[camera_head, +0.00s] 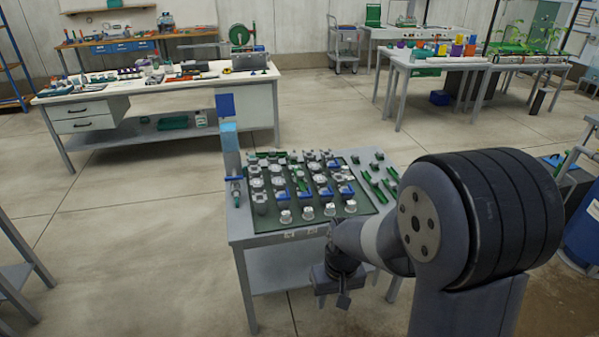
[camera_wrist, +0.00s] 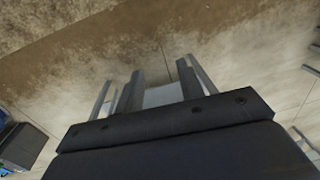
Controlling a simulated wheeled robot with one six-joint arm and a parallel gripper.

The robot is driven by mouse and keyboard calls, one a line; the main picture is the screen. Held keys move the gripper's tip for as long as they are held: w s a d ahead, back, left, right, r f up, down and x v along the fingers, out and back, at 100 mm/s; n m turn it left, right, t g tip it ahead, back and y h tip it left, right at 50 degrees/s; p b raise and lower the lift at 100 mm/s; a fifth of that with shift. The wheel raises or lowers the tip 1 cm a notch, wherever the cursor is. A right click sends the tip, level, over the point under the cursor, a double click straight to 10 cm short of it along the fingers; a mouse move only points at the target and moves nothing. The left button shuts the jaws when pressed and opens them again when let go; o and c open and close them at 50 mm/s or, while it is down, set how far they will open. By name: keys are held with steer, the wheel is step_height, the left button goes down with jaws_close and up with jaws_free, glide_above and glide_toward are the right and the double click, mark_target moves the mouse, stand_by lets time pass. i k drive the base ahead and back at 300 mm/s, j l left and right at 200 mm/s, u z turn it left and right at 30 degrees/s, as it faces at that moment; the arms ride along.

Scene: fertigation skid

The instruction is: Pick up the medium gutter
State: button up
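I cannot single out a medium gutter in either view. Small green and grey parts (camera_head: 379,187) lie at the right of the near table (camera_head: 242,226), too small to identify. My gripper (camera_head: 338,297) hangs in front of that table's front edge, below its top, apart from the parts on it. In the wrist view my gripper (camera_wrist: 160,72) shows two dark fingers standing apart with nothing held between them. Floor and a pale grey surface show beyond them.
The near table carries a dark mat (camera_head: 338,218) with rows of fittings. A white workbench (camera_head: 95,92) with tools stands at the back left. Another table (camera_head: 397,61) with coloured containers is at the back right. A blue drum (camera_head: 583,232) is at the right. Open floor lies between.

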mark_target(298, 175)
steer(key=i+j, duration=0.15)
steer(key=i, duration=0.55)
steer(key=i+j, duration=0.1)
steer(key=i, duration=0.6)
steer(key=i+j, duration=0.15)
steer(key=i, duration=0.55)
